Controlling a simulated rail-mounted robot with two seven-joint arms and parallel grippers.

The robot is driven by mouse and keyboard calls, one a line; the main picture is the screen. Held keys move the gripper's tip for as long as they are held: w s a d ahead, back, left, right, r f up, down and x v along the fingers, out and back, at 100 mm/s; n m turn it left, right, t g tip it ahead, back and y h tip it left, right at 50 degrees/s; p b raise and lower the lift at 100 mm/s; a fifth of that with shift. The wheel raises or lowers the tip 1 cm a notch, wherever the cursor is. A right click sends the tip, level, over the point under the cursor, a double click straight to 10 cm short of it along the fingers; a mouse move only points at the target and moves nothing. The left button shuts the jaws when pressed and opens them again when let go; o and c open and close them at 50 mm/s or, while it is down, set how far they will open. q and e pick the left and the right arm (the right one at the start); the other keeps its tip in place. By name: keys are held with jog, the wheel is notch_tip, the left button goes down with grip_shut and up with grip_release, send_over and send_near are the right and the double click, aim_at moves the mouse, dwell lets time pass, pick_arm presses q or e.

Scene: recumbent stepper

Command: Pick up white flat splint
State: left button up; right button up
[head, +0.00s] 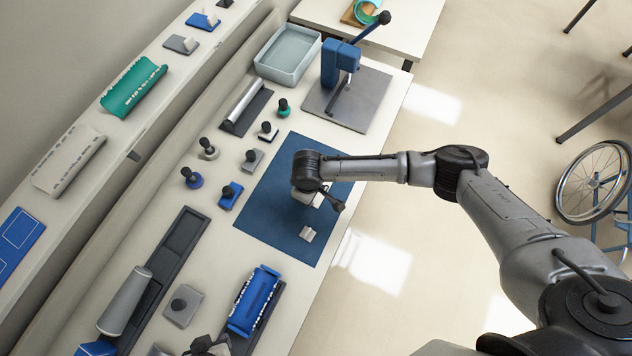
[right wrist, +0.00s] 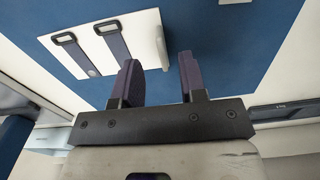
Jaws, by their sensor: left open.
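A white flat splint (right wrist: 118,47) with two dark buckled straps lies on a blue mat (right wrist: 215,38) in the right wrist view. In the head view it is mostly hidden under my right wrist. My right gripper (right wrist: 160,78) is above the mat, its two dark fingers apart and empty, just beside the splint's edge. In the head view my right gripper (head: 318,195) is largely covered by its own arm. My left gripper (head: 207,346) is open at the bottom edge of the head view, only partly in frame and away from the mat.
A small pale block (head: 308,234) sits on the mat. Several knobbed tools stand left of it. A blue roll-shaped piece (head: 254,300) is in front. The shelf holds green (head: 133,87) and white (head: 68,160) pieces.

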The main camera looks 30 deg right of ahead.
jog(key=shift+a+f, duration=0.1)
jog(key=shift+f, duration=2.55)
jog(key=shift+c, duration=0.3)
grip_shut()
